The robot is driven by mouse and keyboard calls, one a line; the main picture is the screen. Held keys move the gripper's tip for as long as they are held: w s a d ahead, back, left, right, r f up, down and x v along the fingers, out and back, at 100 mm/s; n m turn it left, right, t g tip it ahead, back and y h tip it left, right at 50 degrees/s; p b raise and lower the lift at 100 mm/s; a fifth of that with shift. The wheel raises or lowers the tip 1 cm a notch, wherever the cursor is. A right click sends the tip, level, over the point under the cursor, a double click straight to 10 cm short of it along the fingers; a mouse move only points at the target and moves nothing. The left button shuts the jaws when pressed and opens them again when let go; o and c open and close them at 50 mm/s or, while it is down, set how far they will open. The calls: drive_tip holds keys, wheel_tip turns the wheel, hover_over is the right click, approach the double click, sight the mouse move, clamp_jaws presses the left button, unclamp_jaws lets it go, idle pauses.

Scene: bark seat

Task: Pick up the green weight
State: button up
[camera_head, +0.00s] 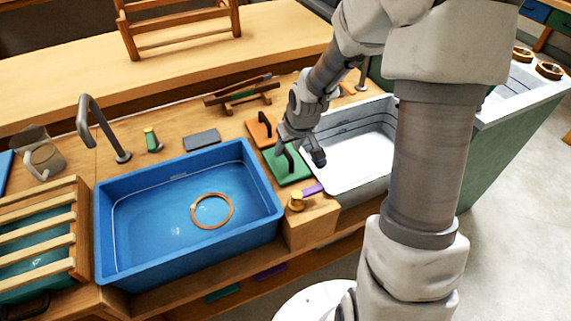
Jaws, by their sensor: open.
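The green weight (287,175) is a flat green square block with a dark upright handle. It lies on the wooden worktop between the blue basin and the white basin. My gripper (301,151) is open and points down close to the weight's handle, over its right part. One finger is at the upper left and the other at the lower right. I cannot tell whether the handle is between the fingers or whether they touch it. My gripper hides part of the weight's far right side.
An orange block with a dark handle (263,131) lies just behind the green weight. The blue basin (110,255) holds water and a wooden ring (212,211). The white basin (360,173) is to the right.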

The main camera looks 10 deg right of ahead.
sight(286, 150)
drive_tip(key=b+x, duration=0.1)
drive_tip(key=x, duration=0.3)
drive_tip(key=shift+w+r, duration=0.1)
clamp_jaws()
drive_tip(key=shift+a+r, duration=0.1)
idle(1.2)
